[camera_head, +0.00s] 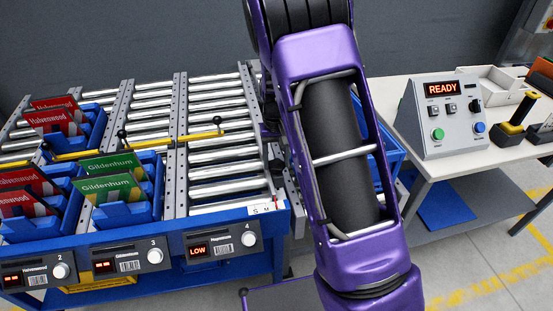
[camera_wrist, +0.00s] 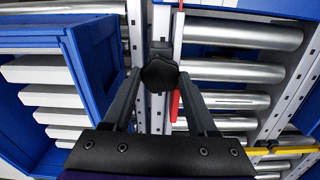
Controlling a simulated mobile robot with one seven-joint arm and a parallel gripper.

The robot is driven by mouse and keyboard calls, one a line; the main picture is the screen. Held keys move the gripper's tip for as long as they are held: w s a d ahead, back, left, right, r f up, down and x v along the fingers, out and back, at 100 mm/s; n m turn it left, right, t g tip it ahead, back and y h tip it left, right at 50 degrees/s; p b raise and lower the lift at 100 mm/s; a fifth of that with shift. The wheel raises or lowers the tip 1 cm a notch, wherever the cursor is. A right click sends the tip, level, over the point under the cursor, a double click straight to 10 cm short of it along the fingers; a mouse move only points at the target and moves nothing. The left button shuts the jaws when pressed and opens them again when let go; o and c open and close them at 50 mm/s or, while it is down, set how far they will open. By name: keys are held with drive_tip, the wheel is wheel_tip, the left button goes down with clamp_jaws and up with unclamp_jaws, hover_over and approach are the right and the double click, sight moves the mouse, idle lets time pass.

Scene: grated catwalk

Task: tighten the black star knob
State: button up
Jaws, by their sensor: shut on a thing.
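The black star knob (camera_wrist: 160,74) shows in the wrist view, just left of centre, against a grey rail between the rollers. My gripper (camera_wrist: 159,79) has one finger on each side of the knob and is shut on it. The knob's underside and stem are mostly hidden. In the head view my purple arm hides both the knob and my gripper.
A blue bin (camera_wrist: 75,45) with white pieces inside lies close left of my gripper. A red strip (camera_wrist: 175,105) is just below the knob. Roller lanes (camera_head: 215,130) hold blue bins with red and green cards. A control box (camera_head: 440,118) reading READY stands on a table at right.

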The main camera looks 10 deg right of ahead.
sight(276, 164)
drive_tip(key=o, duration=1.4)
drive_tip(key=shift+c, duration=0.2)
drive_tip(key=shift+r, duration=0.1)
wheel_tip(276, 164, up, 17)
drive_tip(key=shift+r+p, duration=0.15)
drive_tip(key=shift+p, duration=0.25)
